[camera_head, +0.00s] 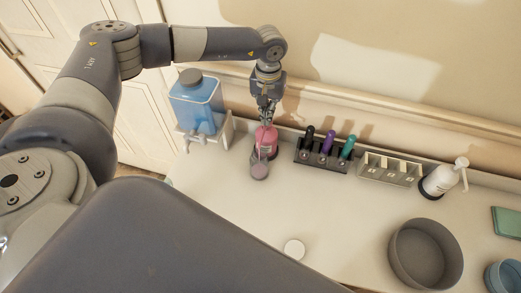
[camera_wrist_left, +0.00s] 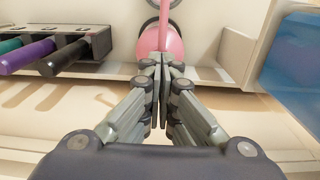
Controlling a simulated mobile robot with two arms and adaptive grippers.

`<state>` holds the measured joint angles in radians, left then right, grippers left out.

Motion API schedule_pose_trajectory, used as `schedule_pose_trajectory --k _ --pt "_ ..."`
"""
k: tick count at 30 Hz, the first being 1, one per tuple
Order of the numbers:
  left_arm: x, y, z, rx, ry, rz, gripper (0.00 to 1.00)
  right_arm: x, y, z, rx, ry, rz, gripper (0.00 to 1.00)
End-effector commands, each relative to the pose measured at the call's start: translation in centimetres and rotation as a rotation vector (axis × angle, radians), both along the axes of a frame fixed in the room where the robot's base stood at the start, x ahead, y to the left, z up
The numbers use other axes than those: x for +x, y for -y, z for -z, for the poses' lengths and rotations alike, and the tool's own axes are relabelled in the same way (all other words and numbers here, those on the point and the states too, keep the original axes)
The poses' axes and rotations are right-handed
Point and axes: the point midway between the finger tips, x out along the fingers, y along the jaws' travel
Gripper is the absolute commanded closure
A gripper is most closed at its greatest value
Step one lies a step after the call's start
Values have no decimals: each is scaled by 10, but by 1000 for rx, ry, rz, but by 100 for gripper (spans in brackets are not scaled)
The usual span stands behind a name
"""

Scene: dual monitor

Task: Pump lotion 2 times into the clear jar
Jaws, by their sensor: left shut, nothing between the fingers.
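A pink pump bottle (camera_head: 266,138) stands near the wall at the back of the counter; its pink body also shows in the left wrist view (camera_wrist_left: 150,42). A small round jar (camera_head: 259,171) stands just in front of it, below the spout, and looks pinkish inside. My left gripper (camera_head: 267,118) is shut and empty, pointing down onto the top of the pink bottle; the shut fingertips show in the left wrist view (camera_wrist_left: 162,64). They hide the pump head, so I cannot tell how far it is pressed. My right gripper is not in view.
A blue-filled container (camera_head: 198,105) stands on the left. Right of the bottle are a dark rack (camera_head: 322,160) with black, purple and teal items, a compartment holder (camera_head: 390,168) and a white pump bottle (camera_head: 440,179). A grey bowl (camera_head: 426,254) and white disc (camera_head: 294,249) lie nearer.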

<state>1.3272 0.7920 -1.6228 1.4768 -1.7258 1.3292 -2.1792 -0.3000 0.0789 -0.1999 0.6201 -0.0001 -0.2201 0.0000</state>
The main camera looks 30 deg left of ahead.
Motion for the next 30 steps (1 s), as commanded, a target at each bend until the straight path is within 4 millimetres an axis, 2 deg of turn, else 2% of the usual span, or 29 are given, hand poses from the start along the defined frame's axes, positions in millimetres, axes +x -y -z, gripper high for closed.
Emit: schedule_pose_trajectory --k 8,22,30 --pt "-3 0 1 1 -8 2 100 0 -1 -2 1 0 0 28" --pt "-2 1 -27 0 -5 2 100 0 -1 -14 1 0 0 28" --pt "-2 0 -31 0 -4 1 100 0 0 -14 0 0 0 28"
